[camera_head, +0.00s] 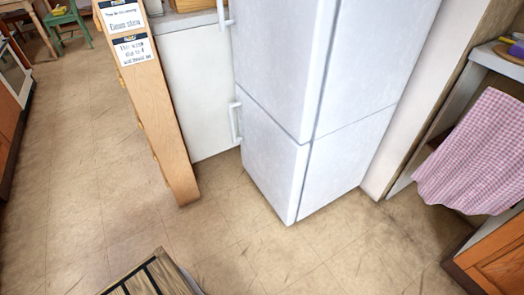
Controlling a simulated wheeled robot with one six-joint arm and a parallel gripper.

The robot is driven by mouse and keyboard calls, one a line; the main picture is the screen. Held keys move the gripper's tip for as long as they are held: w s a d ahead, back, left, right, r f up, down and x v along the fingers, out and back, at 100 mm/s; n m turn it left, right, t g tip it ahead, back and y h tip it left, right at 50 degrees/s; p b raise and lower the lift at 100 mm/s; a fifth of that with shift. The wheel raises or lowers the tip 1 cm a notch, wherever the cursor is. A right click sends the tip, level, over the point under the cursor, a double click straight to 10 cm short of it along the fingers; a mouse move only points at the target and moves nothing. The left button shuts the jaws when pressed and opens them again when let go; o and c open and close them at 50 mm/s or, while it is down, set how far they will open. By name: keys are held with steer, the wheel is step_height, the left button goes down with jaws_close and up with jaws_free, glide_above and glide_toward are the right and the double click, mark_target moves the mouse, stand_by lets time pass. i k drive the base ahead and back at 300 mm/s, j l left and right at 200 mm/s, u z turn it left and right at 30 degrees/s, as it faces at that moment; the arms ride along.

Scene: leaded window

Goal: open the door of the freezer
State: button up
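The freezer is the lower part of a tall white fridge-freezer in the middle of the view. Its door (268,165) looks shut, flush below the seam with the upper door (272,55). A white vertical bar handle (235,122) sits at the upper left edge of the freezer door. Another white handle (224,12) is on the upper door, partly cut off by the top of the picture. My gripper is not in view, and nothing touches the freezer handle.
A wooden panel (150,110) with paper notices stands left of the freezer, beside a white cabinet (197,95). A slatted wooden object (150,278) is at the bottom edge. A checked pink cloth (478,150) hangs at right. The tiled floor (235,235) before the freezer is clear.

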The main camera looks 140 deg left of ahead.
mark_target(276, 162)
steer(key=u, duration=4.15)
steer(key=i+j+u, duration=0.25)
steer(key=i, duration=0.35)
steer(key=l, duration=0.05)
